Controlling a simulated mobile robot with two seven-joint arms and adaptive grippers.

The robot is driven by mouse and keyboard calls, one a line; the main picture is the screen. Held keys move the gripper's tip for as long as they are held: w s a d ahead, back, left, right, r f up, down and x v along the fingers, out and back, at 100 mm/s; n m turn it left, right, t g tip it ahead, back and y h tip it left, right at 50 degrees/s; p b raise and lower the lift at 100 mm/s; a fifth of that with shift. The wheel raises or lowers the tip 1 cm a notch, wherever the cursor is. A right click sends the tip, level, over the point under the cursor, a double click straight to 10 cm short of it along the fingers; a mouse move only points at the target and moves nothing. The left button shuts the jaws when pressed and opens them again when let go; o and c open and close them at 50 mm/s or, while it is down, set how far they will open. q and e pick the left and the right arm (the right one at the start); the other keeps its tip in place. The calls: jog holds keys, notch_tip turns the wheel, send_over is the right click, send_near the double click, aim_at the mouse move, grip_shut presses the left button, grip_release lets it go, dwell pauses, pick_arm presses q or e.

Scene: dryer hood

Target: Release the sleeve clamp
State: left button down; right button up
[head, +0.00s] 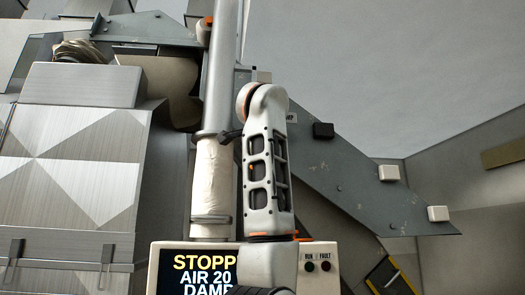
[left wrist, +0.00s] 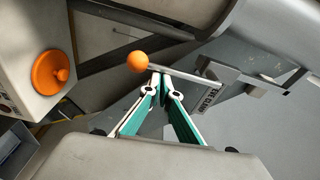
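In the left wrist view, an orange ball knob (left wrist: 138,61) sits on the end of a thin metal lever (left wrist: 190,76). The lever runs right to a grey bracket (left wrist: 228,78). A label partly reading "CLAMP" (left wrist: 211,100) is below it. My left gripper (left wrist: 160,73) has its teal-padded fingers drawn together at the tips, against or just beside the lever near the knob. I cannot tell whether they touch it. In the head view, a cream sleeve (head: 212,185) covers the upright pipe (head: 220,75). A white arm link of mine stands beside it and hides part of the view. My right gripper is out of view.
A display box (head: 200,272) reading "STOPP" stands at the bottom in the head view. A grey slanted panel (head: 345,185) with small boxes extends right. A brushed-metal housing (head: 75,165) fills the left. An orange round button (left wrist: 52,73) is left in the wrist view.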

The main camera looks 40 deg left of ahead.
pick_arm(q)
jog(key=shift+s+a, duration=0.1)
jog(key=v, duration=1.2)
jog(key=shift+r, duration=0.1)
